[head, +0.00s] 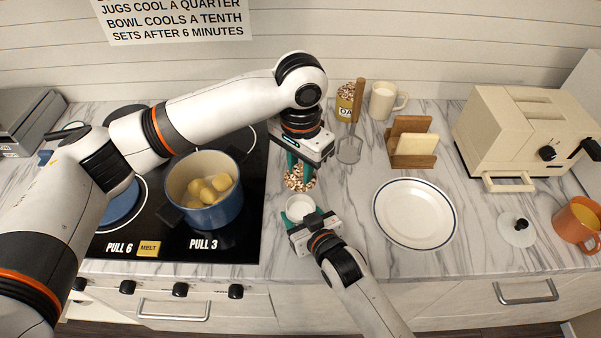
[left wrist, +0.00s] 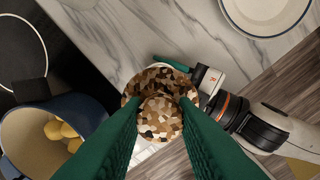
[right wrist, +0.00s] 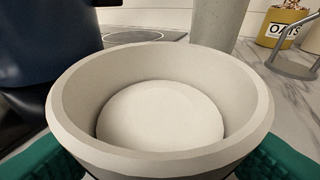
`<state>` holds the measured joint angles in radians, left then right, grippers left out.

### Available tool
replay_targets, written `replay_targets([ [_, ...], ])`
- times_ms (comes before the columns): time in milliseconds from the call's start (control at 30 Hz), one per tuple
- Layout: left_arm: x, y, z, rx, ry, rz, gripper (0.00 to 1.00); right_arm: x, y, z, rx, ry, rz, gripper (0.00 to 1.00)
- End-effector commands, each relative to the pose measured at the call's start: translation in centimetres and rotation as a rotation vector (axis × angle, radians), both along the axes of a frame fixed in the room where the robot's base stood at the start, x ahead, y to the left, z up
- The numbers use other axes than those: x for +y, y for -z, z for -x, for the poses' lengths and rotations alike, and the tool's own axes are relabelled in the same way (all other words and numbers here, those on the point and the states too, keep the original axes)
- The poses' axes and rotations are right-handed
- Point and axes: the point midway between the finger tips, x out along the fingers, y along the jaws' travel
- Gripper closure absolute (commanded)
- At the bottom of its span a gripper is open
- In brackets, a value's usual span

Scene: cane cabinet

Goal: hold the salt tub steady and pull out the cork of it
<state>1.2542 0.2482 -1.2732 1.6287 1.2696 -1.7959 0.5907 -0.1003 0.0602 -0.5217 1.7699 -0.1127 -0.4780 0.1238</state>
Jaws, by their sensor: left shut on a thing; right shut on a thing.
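The salt tub (head: 300,207) is a small round whitish tub near the counter's front. In the right wrist view the tub (right wrist: 62,112) is upright with an open mouth, and white salt (right wrist: 160,116) shows inside. My right gripper (head: 298,216) is shut on the tub's sides. The cork (head: 300,178) is a brown, speckled piece, out of the tub and just behind it in the head view. My left gripper (head: 299,165) points down and is shut on the cork. The cork (left wrist: 160,112) fills the space between the green fingers in the left wrist view.
A blue pot (head: 209,214) with yellow pieces stands on the hob to the left. A white plate (head: 415,232) lies to the right. A toaster (head: 500,125) stands farther right.

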Motion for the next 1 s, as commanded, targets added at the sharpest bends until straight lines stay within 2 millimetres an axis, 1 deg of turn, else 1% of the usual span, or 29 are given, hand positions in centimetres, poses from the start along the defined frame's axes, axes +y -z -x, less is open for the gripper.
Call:
replay_targets([
  [367,0.0,0.0,0.0,-0.002,0.000,0.001,0.96,0.0,0.1,0.0,0.002,0.000,0.001,0.67],
  [400,0.0,0.0,0.0,-0.002,0.000,0.001,0.96,0.0,0.1,0.0,0.002,0.000,0.001,0.38],
  [533,0.0,0.0,0.0,-0.001,-0.001,0.001,0.96,0.0,0.1,0.0,0.002,0.000,0.001,0.18],
  [833,0.0,0.0,0.0,-0.001,-0.001,0.001,0.96,-0.1,0.0,0.1,0.001,0.000,0.000,0.18],
  [933,0.0,0.0,0.0,-0.001,-0.001,0.001,0.96,-0.4,-0.3,0.8,0.001,0.000,0.000,0.18],
  [1000,0.0,0.0,0.0,-0.001,-0.001,0.001,0.96,-0.8,-0.6,1.7,0.001,0.000,0.000,0.18],
])
